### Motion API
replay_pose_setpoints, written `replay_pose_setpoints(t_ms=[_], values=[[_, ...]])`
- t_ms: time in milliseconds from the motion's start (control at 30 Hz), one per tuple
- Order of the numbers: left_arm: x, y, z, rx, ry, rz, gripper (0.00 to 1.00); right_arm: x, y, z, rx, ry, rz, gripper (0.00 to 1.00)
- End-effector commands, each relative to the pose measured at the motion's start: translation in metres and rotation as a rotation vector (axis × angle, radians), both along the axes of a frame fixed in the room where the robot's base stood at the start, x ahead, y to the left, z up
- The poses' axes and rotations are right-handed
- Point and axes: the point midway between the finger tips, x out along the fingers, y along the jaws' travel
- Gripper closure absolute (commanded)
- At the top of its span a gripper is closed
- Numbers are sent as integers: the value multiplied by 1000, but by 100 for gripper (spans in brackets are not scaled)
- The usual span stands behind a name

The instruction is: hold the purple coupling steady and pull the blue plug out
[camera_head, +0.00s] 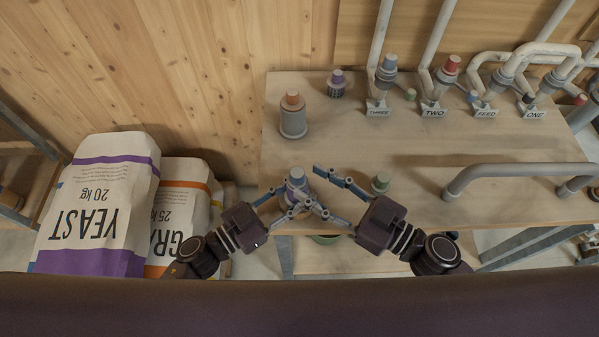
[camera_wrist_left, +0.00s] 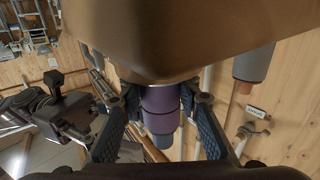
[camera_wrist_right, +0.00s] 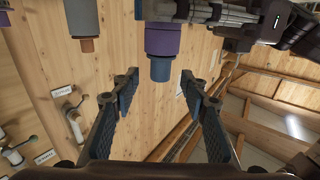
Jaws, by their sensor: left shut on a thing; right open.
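The purple coupling (camera_head: 298,184) stands near the front edge of the bench, partly hidden by fingers. The blue plug (camera_head: 296,173) sits in its end; in the right wrist view the plug (camera_wrist_right: 161,69) still touches the coupling (camera_wrist_right: 162,40). My left gripper (camera_head: 287,200) is shut on the coupling; the left wrist view shows a finger on each side of the coupling (camera_wrist_left: 160,106), with the plug (camera_wrist_left: 162,140) beyond. My right gripper (camera_wrist_right: 160,78) is open, its fingertips to either side of the plug's end and apart from it.
A grey cylinder with an orange top (camera_head: 292,118) and a purple-topped one (camera_head: 337,84) stand behind. Labelled pipes line the back. A yeast sack (camera_head: 97,205) stands left.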

Motion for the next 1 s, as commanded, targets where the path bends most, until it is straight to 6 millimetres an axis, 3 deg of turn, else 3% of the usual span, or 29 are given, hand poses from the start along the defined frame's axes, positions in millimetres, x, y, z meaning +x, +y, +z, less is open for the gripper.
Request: replay_pose_setpoints(t_ms=[300, 667, 1000], values=[[0, 0, 0, 0, 0, 1, 100, 24, 32, 0, 0, -1, 0, 59], [0, 0, 0, 0, 0, 1, 100, 26, 36, 0, 0, 0, 0, 59], [0, 0, 0, 0, 0, 1, 100, 26, 36, 0, 0, 0, 0, 95]])
